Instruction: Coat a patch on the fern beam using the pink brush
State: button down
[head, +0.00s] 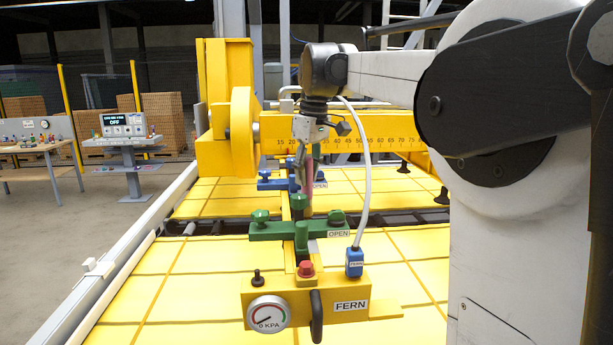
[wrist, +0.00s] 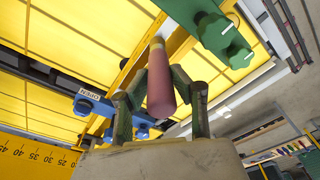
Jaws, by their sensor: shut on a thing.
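The yellow fern beam (head: 262,310) carries a FERN label at its near end and runs away from me along the yellow panels. A green cross-piece marked OPEN (head: 270,232) sits across it; its green knobs also show in the wrist view (wrist: 218,35). My gripper (head: 306,168) points down over the beam, shut on the pink brush (head: 309,178). In the wrist view the brush (wrist: 160,85) stands between both fingers, its pale tip toward the beam. Whether the tip touches the beam I cannot tell. No coated patch is distinguishable.
A blue cross-piece marked OPEN (head: 272,184) lies behind the green one. A 0 KPA gauge (head: 268,314), red button (head: 306,268) and blue plug (head: 354,262) with a white hose sit at the near end. A yellow scaled bar (head: 370,134) passes behind my gripper.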

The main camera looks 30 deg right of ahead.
aim_at(307, 157)
jog(key=shift+r+p, duration=1.45)
jog(key=shift+r, duration=1.1)
jog(key=shift+r+p, duration=1.05)
jog(key=shift+r, duration=0.5)
jog(key=shift+w+f, duration=0.15)
jog(key=w+d+f+t+b, duration=0.2)
jog(key=w+d+t+b, duration=0.25)
jog(key=w, duration=0.25)
jog(key=shift+g+y, duration=0.25)
jog(key=shift+y, duration=0.15)
jog(key=shift+s+d+f+b, duration=0.1)
jog(key=shift+s+f+b, duration=0.05)
jog(key=shift+f+b, duration=1.2)
jog(key=shift+s+f+b, duration=0.15)
jog(key=shift+f+b, duration=0.95)
jog(key=shift+f, duration=0.35)
